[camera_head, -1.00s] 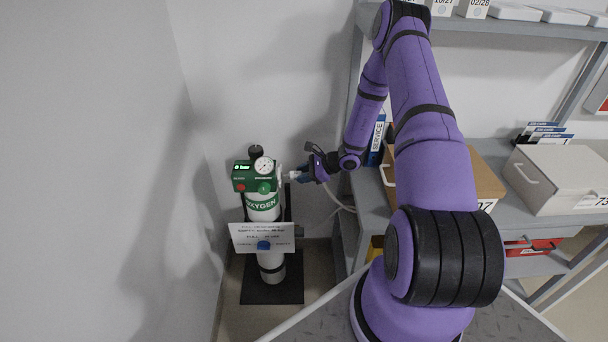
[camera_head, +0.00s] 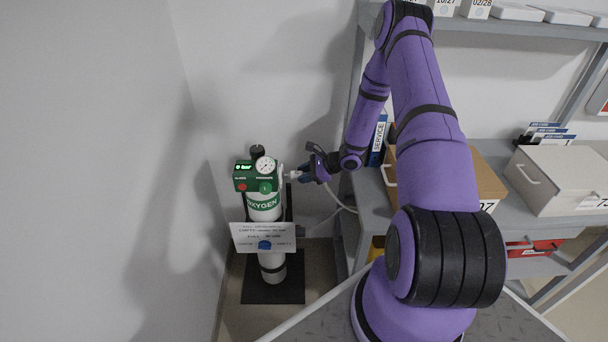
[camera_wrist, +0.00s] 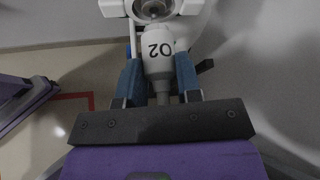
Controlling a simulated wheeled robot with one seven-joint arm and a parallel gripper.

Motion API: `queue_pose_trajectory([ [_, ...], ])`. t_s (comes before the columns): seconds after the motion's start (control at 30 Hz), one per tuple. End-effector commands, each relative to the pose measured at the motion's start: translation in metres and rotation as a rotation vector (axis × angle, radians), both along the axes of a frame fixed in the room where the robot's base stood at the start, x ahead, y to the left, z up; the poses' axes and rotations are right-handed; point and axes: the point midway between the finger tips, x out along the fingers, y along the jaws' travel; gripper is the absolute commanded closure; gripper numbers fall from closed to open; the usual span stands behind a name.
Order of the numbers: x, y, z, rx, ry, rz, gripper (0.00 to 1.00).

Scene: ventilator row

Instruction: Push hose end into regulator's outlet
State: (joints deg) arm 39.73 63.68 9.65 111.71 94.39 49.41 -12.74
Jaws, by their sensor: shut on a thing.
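The hose end (camera_wrist: 157,50) is a white connector marked "O2", held between the blue fingers of my gripper (camera_wrist: 158,68), which is shut on it. In the head view my gripper (camera_head: 304,174) is just right of the green regulator (camera_head: 254,180). The regulator sits on top of the white oxygen cylinder (camera_head: 264,206). In the wrist view the round metal outlet (camera_wrist: 153,8) lies straight ahead of the connector's tip, at the top edge. Tip and outlet overlap in the picture; I cannot tell whether the tip is inside. The hose (camera_head: 345,208) trails behind my gripper.
A white sign (camera_head: 262,238) hangs on the cylinder's front. The cylinder stands on a dark base plate (camera_head: 258,293) near the left wall. A grey shelf unit with a cardboard box (camera_head: 478,180) and a blue service binder (camera_head: 377,140) stands to the right.

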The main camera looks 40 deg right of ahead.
Motion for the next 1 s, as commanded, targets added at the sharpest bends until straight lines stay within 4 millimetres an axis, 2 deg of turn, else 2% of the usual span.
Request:
queue_pose_trajectory([
  [1.0, 0.008, 0.012, 0.0, -0.001, -0.001, 0.001, 1.0],
])
